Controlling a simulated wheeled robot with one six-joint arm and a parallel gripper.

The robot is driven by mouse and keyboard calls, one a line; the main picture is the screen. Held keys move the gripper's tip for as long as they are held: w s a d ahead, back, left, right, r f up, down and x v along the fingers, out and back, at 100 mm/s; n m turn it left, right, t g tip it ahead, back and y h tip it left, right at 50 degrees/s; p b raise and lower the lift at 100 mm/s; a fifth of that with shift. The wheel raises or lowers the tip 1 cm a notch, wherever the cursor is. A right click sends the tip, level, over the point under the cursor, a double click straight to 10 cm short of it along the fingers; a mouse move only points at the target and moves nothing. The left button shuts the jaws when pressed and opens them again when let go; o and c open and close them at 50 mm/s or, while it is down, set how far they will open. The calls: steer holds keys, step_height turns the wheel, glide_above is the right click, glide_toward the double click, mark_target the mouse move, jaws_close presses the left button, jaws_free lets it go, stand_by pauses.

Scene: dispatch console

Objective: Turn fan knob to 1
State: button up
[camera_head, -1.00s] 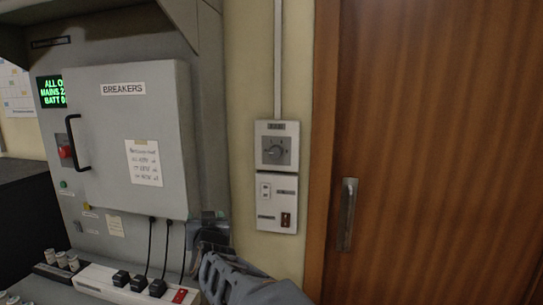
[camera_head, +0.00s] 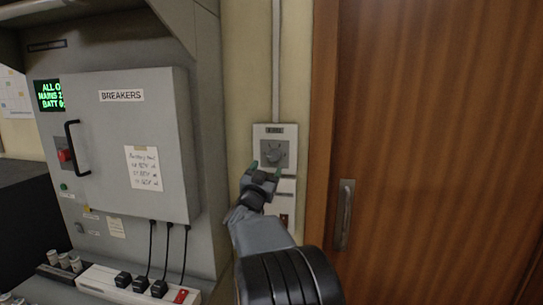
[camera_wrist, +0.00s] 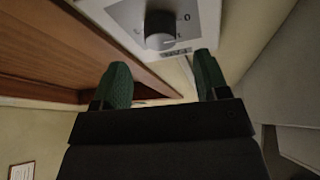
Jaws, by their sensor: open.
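My gripper (camera_head: 266,170) is just in front of the knob's lower part in the head view. In the wrist view its two green fingertips (camera_wrist: 161,72) are spread apart with nothing between them. The knob lies beyond the tips, between their lines. I cannot tell whether they touch it. The knob's exact setting is unclear.
A switch plate (camera_head: 287,186) below the knob is partly hidden by my arm. The breaker cabinet (camera_head: 150,110) stands on the left, with a power strip (camera_head: 100,280) and plugged cables below. A wooden door (camera_head: 430,150) with a metal handle (camera_head: 344,215) is on the right.

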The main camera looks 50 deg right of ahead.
mark_target(272, 158)
steer(key=shift+p+x, duration=0.85)
steer(key=shift+x, duration=1.85)
steer(key=shift+c, duration=0.2)
steer(key=c, duration=0.9)
